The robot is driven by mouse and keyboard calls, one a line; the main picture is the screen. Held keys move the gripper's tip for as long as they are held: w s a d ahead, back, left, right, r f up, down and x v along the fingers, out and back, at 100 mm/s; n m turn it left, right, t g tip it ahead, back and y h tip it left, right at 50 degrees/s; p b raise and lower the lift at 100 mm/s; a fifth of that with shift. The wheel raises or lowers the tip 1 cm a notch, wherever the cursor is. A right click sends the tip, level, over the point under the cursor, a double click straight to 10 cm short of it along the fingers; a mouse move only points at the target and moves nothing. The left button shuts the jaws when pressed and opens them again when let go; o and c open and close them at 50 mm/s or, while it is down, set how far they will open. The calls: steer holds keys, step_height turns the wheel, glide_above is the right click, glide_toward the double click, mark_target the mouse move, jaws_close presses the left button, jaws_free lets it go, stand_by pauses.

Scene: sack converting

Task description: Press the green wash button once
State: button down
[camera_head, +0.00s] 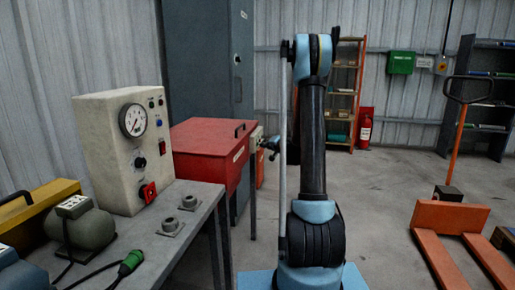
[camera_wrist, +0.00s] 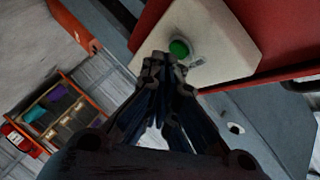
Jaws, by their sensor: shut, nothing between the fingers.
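The green wash button (camera_wrist: 180,48) is a round green cap on a cream control box (camera_wrist: 222,40) in the wrist view. The same control box shows narrowly at the right side of the red cabinet in the head view (camera_head: 256,146), where the button's face is hidden from me. My gripper (camera_wrist: 164,66) is shut and empty. Its fingertips are just below and left of the button in the wrist view, and I cannot tell whether they touch the box. In the head view my gripper (camera_head: 271,143) is beside the box, partly behind my arm.
The red cabinet (camera_head: 205,150) stands behind a grey bench (camera_head: 200,205) holding a cream gauge panel (camera_head: 105,165) with a red switch and other knobs. An orange pallet truck (camera_head: 450,217) stands at the right. The floor between it and my arm is clear.

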steer(key=shift+w+a, duration=0.15)
steer(key=shift+a, duration=0.25)
stand_by(0.8)
steer(key=shift+d, duration=0.15)
steer(key=shift+s+d, duration=0.3)
steer(key=shift+d, duration=0.35)
steer(key=d, duration=0.1)
steer(key=s+d, duration=0.1)
steer(key=d, duration=0.2)
steer(key=shift+s+d, duration=0.25)
steer(key=shift+d, duration=0.15)
stand_by(0.4)
stand_by(0.4)
